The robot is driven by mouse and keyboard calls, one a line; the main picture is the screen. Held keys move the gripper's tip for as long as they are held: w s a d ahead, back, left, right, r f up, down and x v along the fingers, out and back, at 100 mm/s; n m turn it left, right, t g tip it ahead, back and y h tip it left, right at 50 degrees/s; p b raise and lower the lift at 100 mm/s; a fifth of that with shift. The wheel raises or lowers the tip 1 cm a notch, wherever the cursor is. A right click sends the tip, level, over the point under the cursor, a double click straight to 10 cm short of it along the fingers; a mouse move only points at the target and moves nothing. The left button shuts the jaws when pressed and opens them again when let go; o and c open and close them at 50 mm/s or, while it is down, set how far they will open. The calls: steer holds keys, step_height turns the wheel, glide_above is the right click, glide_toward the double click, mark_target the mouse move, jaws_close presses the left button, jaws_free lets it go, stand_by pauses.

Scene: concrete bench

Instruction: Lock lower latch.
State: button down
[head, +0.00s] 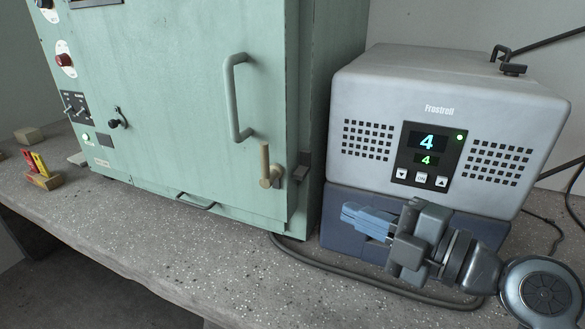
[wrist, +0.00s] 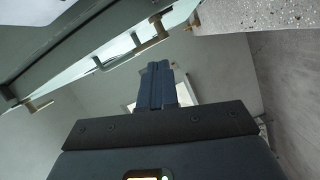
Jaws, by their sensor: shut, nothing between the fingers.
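The lower latch (head: 265,163) is a tan lever on the lower right of the green cabinet's door (head: 185,95). The lever stands roughly upright from its pivot, beside a dark catch block (head: 302,166) on the cabinet edge. My gripper (head: 350,216) is to the right of the latch and apart from it, in front of the grey unit, fingers pointing left. Its blue fingers are together and empty. In the wrist view the shut fingers (wrist: 155,70) point up toward the cabinet edge, and what looks like the lower latch (wrist: 158,27) is beyond their tips.
A grey-green handle (head: 235,98) sticks out from the door above the latch. The Frostrell unit (head: 450,85) stands right of the cabinet on the speckled bench (head: 190,245). A cable (head: 375,290) runs along the bench below my gripper.

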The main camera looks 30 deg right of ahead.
mark_target(268, 156)
steer(key=r+n, duration=0.1)
steer(key=r+n+y, duration=0.1)
steer(key=n, duration=0.1)
steer(key=d+r+n+y, duration=0.1)
steer(key=shift+w+r+n, duration=0.25)
steer(key=shift+r+n, duration=0.1)
steer(key=shift+n, duration=0.05)
steer(key=shift+w, duration=0.1)
steer(key=p+x, duration=0.3)
steer(key=x, duration=1)
steer(key=shift+a+r+p, duration=0.1)
steer(key=shift+a+p, duration=0.05)
steer(key=shift+p, duration=0.25)
steer(key=shift+w+a, duration=0.15)
steer(key=shift+w, duration=0.25)
